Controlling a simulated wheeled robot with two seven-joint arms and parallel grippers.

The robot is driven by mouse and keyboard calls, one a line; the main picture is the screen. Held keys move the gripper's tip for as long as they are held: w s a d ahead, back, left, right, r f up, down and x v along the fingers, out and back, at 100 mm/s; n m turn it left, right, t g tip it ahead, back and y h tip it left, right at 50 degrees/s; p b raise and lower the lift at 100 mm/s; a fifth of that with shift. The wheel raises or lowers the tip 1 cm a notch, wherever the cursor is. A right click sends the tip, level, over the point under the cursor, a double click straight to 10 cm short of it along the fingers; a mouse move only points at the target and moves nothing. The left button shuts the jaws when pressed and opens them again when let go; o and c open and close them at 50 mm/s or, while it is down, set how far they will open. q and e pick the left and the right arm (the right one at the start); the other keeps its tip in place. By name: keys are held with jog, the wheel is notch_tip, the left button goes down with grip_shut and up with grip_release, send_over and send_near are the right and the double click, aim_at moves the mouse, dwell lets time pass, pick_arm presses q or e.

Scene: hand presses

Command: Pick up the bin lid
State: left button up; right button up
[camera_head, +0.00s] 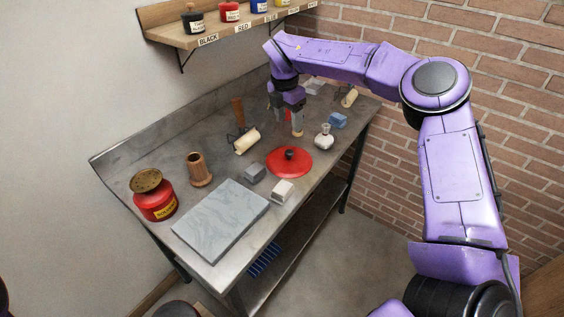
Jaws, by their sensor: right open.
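The red bin lid (276,164) lies on the metal table, a round disc with a dark knob (290,153) at its centre. My right gripper (289,132) points down over the table, just behind the lid and apart from it. It is open, and no object shows between its fingers. A red bin (155,203) labelled in yellow stands at the table's near left, with a brown round piece (146,180) on top. My left gripper does not show.
A grey marble slab (221,220) lies at the table's front. Small blocks (283,191), a white bottle (324,138), a roller (247,141) and a wooden cup (199,170) stand around the lid. A shelf (165,35) of labelled pots hangs on the wall. A brick wall is at right.

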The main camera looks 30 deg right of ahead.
aim_at(289, 151)
jog(key=f+p, duration=0.1)
jog(key=f, duration=0.3)
jog(key=f+p, duration=0.1)
jog(key=f, duration=0.3)
jog(key=f+p, duration=0.1)
jog(key=f, duration=0.3)
jog(key=shift+w+d, duration=0.15)
jog(key=shift+d, duration=0.15)
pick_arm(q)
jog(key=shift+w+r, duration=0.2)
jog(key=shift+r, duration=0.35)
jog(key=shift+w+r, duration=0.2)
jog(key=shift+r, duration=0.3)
pick_arm(e)
jog(key=shift+r, duration=0.1)
grip_shut()
